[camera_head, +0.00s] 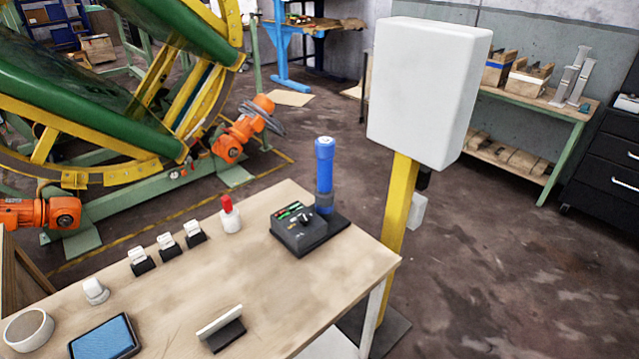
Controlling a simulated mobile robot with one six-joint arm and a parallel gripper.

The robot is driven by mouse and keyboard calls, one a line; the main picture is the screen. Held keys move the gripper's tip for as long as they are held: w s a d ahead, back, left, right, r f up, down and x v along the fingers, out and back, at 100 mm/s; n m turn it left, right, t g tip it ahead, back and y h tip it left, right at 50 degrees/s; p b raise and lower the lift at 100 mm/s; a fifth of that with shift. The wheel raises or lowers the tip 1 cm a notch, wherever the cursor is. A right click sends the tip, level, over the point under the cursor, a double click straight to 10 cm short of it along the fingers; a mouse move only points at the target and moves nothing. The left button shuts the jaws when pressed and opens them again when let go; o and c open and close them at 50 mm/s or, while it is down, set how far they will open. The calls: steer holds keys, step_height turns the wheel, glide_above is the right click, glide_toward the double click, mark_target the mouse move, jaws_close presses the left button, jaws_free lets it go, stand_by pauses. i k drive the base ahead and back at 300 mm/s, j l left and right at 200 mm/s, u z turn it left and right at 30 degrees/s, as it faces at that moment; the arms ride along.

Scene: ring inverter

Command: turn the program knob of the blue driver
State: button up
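The blue driver (324,165) stands upright at the far right corner of the wooden table (330,280). It rests at the back of a dark controller base (302,228). The sloped face of the base carries small green and red indicators and a dark knob (304,220) with a light mark, which appears to be the program knob. The knob is small and its exact setting cannot be read. My gripper does not show in this view.
A red-capped white bottle (231,215) stands left of the base. Several small card holders (168,245), a tablet (104,338) and a white round dish (28,329) lie further left. A white box on a yellow post (400,205) rises close behind the table's right edge.

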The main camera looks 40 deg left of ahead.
mark_target(305, 218)
steer(key=i+u, duration=0.25)
steer(key=u, duration=0.2)
steer(key=i+u, duration=0.25)
steer(key=u, duration=0.25)
steer(key=i+l+u, duration=0.1)
steer(key=i+u, duration=0.15)
steer(key=u, duration=0.2)
steer(key=i+l+u, duration=0.15)
steer(key=u, duration=0.3)
steer(key=i+l+u, duration=0.25)
steer(key=u, duration=0.25)
steer(key=i+l+u, duration=0.15)
steer(key=i+u, duration=0.2)
steer(key=u, duration=0.15)
